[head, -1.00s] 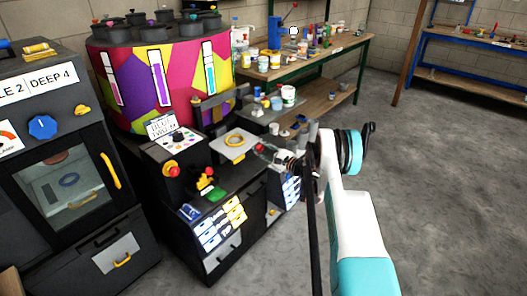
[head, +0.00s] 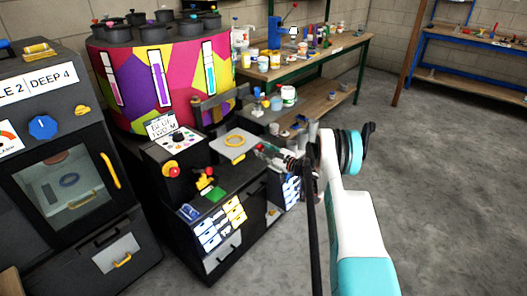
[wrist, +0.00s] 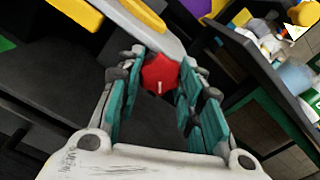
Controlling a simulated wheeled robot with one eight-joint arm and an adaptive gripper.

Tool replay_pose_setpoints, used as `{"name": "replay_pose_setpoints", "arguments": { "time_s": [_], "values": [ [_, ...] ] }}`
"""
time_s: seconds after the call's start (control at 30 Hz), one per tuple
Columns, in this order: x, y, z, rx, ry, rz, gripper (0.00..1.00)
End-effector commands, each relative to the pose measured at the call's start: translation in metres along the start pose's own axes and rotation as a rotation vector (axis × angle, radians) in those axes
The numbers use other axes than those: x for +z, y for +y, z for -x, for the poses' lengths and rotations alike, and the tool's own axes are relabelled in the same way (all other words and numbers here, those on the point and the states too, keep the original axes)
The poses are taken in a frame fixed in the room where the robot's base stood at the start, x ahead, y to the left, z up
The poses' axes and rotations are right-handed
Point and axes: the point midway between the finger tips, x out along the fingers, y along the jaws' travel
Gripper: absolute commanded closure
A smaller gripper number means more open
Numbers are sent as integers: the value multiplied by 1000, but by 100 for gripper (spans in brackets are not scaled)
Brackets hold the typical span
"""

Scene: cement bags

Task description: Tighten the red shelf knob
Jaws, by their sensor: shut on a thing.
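The red shelf knob (wrist: 160,74) sits at the edge of a grey shelf plate (wrist: 172,42) in the wrist view. My gripper (wrist: 155,85) has its teal-padded fingers on either side of the knob and is shut on it. In the head view my gripper (head: 268,152) is at the right edge of the shelf plate (head: 222,148), and only a small red bit of the knob shows there.
A black machine with a red button (head: 170,169) and labelled drawers (head: 222,226) stands below and left of the shelf. A colourful drum (head: 140,80) stands behind. A workbench (head: 320,52) with many containers is at the back. Grey floor at the right is clear.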

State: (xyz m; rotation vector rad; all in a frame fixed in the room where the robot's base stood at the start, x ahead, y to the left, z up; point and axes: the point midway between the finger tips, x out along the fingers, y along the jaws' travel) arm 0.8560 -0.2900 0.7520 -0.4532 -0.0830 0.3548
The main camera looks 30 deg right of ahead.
Motion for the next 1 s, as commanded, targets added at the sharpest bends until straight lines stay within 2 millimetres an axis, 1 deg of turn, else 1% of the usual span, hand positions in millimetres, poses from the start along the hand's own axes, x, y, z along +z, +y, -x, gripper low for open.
{"name": "replay_pose_setpoints", "arguments": {
  "time_s": [0.03, 0.07, 0.1, 0.13, 0.17, 0.47, 0.57, 0.67, 0.73, 1.0],
  "values": [
    [-1, 0, 1, 0, 2, 1, 90],
    [-1, 0, 1, 0, 2, 1, 64],
    [-1, 0, 1, 0, 2, 1, 55],
    [-1, 0, 1, 0, 2, 1, 48],
    [-1, 0, 1, 0, 2, 1, 46],
    [0, 0, 1, 0, 1, 1, 46],
    [-1, 0, 5, -1, 1, 1, 46],
    [-1, -1, 16, -2, 2, 1, 46],
    [-1, -1, 28, -2, 2, 1, 46],
    [-1, -1, 84, -2, 2, 1, 46]
  ]
}}
